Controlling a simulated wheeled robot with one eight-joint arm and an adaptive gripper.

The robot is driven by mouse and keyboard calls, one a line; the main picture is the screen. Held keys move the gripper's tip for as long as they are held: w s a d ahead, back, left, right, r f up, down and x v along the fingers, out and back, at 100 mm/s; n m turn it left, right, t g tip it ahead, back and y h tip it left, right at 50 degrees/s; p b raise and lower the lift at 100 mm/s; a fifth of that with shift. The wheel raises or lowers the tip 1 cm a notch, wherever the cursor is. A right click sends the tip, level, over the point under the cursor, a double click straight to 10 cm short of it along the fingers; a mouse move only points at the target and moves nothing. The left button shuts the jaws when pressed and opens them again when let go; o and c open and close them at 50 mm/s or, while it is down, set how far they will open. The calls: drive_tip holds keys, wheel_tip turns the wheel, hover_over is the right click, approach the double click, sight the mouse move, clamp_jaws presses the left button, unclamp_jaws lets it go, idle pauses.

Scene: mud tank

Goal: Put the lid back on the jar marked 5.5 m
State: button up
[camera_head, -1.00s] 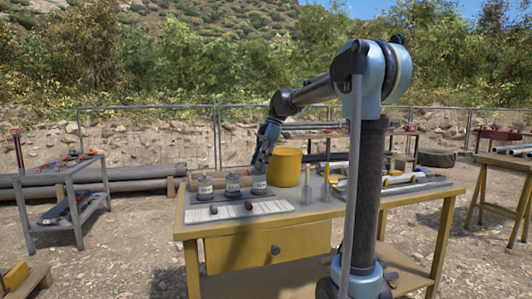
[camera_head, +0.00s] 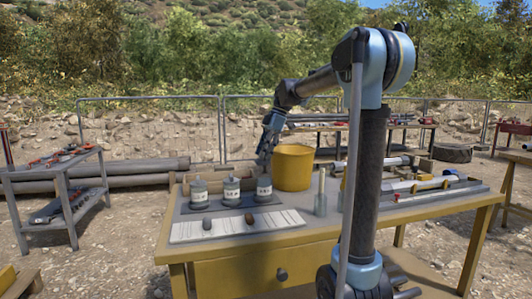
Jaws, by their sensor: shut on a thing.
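Three grey jars with pale labels stand in a row on a dark mat: the left jar (camera_head: 199,195), the middle jar (camera_head: 232,191) and the right jar (camera_head: 265,191). The labels are too small to read surely, so I cannot tell which one is marked 5.5 m. The left and middle jars have lids with knobs on top. My gripper (camera_head: 264,162) points down, directly above the right jar. It is shut on what seems to be the lid, at or just above that jar's mouth. The lid is mostly hidden, and I cannot tell whether it touches the jar.
A yellow bucket (camera_head: 293,168) stands close right of my gripper. A white sheet (camera_head: 225,229) lies in front of the jars with two dark lumps, one brown (camera_head: 249,218). A grey bottle (camera_head: 321,197) stands farther right, near my arm. Tubes and trays lie at the table's right.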

drive_tip(key=shift+w+d, duration=0.1)
drive_tip(key=shift+d, duration=0.05)
drive_tip(key=shift+f, duration=3.2)
drive_tip(key=shift+f, duration=0.1)
idle(0.5)
drive_tip(key=o, duration=1)
drive_tip(key=o, duration=0.5)
